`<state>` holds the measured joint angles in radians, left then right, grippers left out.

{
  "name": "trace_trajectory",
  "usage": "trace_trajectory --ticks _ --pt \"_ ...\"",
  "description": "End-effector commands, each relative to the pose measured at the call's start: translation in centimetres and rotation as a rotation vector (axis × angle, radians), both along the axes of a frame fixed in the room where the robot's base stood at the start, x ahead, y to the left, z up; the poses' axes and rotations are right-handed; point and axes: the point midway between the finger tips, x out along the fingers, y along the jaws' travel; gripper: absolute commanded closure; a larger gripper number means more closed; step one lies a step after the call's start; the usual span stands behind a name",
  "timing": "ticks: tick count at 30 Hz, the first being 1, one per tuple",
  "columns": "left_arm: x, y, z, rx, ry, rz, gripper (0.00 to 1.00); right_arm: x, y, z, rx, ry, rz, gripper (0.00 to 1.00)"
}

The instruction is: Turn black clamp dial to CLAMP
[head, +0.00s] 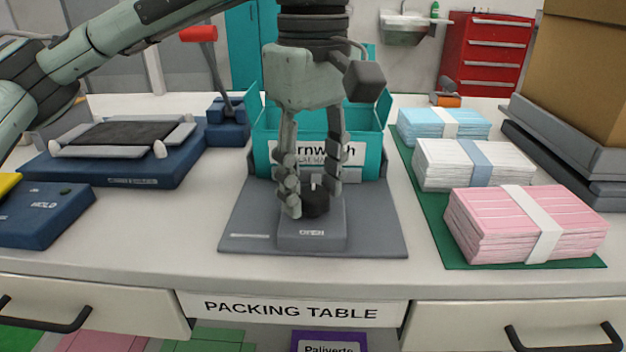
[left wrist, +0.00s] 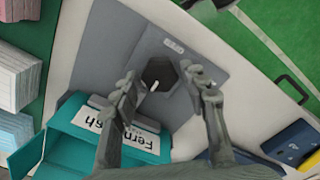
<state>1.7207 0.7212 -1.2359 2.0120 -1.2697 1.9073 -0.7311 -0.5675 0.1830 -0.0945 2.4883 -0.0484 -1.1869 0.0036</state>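The black clamp dial (head: 317,206) with a white pointer mark sits on a raised grey block (head: 312,239) with a small label, too small to read surely. The block is on a grey base plate (head: 375,240) in front of a teal box. My left gripper (head: 313,192) points down over the dial, its two fingers apart, one to each side of it. In the left wrist view the dial (left wrist: 160,74) shows between the separated fingertips (left wrist: 165,86). I cannot tell whether the fingers touch it. My right gripper is not in view.
The open teal box (head: 262,150) stands right behind the dial. Blue, white and pink mask stacks (head: 525,225) lie on a green mat at right. A blue press with a red-handled lever (head: 198,34) and a blue unit marked HOLD (head: 45,212) are at left.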

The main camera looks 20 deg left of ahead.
Motion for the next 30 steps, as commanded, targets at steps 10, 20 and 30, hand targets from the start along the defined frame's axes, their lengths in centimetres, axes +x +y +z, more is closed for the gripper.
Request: trace_trajectory --ticks 10,20,30 --pt "0.0 0.0 0.1 0.000 0.000 0.001 0.44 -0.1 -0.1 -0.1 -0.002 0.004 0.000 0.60" --pt "0.1 -0.1 4.7 -0.002 -0.004 0.001 0.44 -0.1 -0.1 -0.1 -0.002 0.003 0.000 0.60" --pt "0.0 0.0 10.9 0.001 -0.003 0.002 0.44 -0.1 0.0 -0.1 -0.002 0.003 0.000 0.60"
